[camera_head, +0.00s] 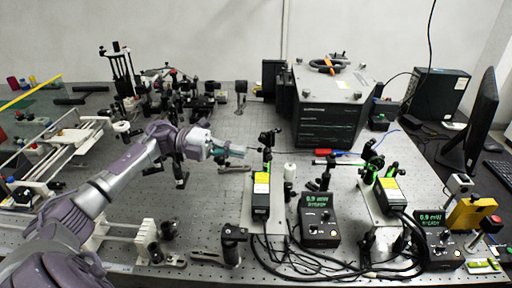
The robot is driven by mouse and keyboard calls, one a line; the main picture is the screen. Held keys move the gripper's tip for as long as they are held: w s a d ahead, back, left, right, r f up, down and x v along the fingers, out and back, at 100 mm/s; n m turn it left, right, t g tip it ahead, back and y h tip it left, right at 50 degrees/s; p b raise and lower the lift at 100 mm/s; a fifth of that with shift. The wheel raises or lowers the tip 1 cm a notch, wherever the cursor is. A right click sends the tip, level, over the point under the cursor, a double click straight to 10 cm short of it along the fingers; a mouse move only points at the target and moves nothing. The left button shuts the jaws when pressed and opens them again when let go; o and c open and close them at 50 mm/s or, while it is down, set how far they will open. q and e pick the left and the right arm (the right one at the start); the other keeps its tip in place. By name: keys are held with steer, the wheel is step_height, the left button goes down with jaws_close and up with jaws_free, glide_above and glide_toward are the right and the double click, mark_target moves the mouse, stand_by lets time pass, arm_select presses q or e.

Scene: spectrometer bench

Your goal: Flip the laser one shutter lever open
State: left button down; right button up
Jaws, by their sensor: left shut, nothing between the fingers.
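A laser head (261,195) with a yellow label stands on a light grey base plate right of centre. A second similar laser head (389,190) stands farther right. Beside each is a black controller box with a green display, the nearer-centre one (319,219) and the right one (436,238). Which laser is number one and where its shutter lever is are too small to tell. My left gripper (243,150) is shut and empty, held above the bench, behind and left of the first laser head. My right gripper is out of view.
A large dark spectrometer box (327,108) stands at the back right. Black cables (310,262) tangle at the front. Many optical mounts (180,95) crowd the back left. Bare bench (205,215) shows left of the first laser.

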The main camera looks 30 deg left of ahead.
arm_select(q)
steer(key=p+x, duration=0.1)
steer(key=x, duration=0.3)
steer(key=shift+w+d+r+p, duration=0.1)
steer(key=shift+r+p, duration=0.05)
steer(key=shift+p, duration=0.2)
steer(key=shift+w+d+f, duration=0.2)
steer(key=shift+d, duration=0.25)
steer(key=shift+a+r+y, duration=0.1)
steer(key=shift+y, duration=0.2)
